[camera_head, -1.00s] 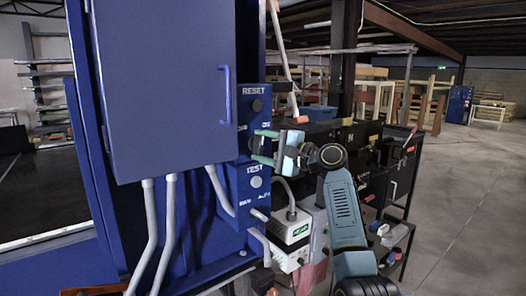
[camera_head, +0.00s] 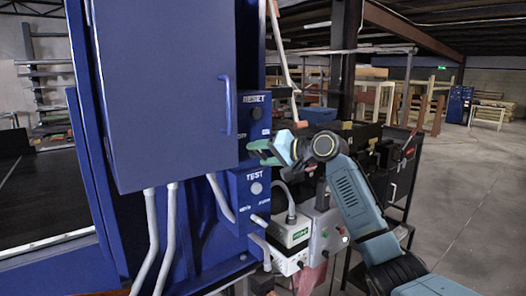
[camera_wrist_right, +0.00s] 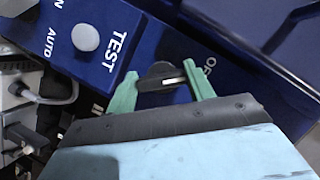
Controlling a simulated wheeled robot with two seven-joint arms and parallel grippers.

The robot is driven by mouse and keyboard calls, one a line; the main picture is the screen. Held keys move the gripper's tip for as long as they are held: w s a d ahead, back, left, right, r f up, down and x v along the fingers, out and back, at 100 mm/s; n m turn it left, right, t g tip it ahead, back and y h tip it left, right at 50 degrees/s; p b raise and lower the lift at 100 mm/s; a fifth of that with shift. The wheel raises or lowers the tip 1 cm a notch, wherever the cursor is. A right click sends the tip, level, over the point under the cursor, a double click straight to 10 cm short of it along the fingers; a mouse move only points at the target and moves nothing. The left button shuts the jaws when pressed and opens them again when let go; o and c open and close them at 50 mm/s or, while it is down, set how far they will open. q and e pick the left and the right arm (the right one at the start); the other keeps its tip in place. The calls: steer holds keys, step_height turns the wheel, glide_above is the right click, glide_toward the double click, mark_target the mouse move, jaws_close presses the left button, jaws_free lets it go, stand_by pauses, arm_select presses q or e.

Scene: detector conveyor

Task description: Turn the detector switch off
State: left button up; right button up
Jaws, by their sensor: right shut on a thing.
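The detector switch is a small black rotary knob (camera_wrist_right: 158,74) with a pale pointer mark, on the blue panel (camera_head: 247,186) below the reset button. In the right wrist view it sits between the green fingertips of my right gripper (camera_wrist_right: 162,85), which is shut on it. A partly hidden label beginning "OF" is beside the knob. In the head view my right gripper (camera_head: 261,152) reaches the panel from the right, and its fingers hide the knob. My left gripper is not in view.
A grey test button (camera_head: 256,188) lies just below the gripper, and a black reset button (camera_head: 256,112) above it. A large blue cabinet (camera_head: 160,90) stands to the left. Grey conduits run below it. A small white box (camera_head: 290,232) sits under the gripper. Open floor lies right.

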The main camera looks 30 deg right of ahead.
steer(key=shift+f+n, duration=0.1)
steer(key=shift+n, duration=0.3)
stand_by(0.3)
steer(key=o, duration=1)
steer(key=b+v, duration=0.3)
steer(key=v, duration=1)
steer(key=shift+s+r+b, duration=0.2)
steer(key=shift+r+b, duration=0.05)
steer(key=shift+b, duration=0.1)
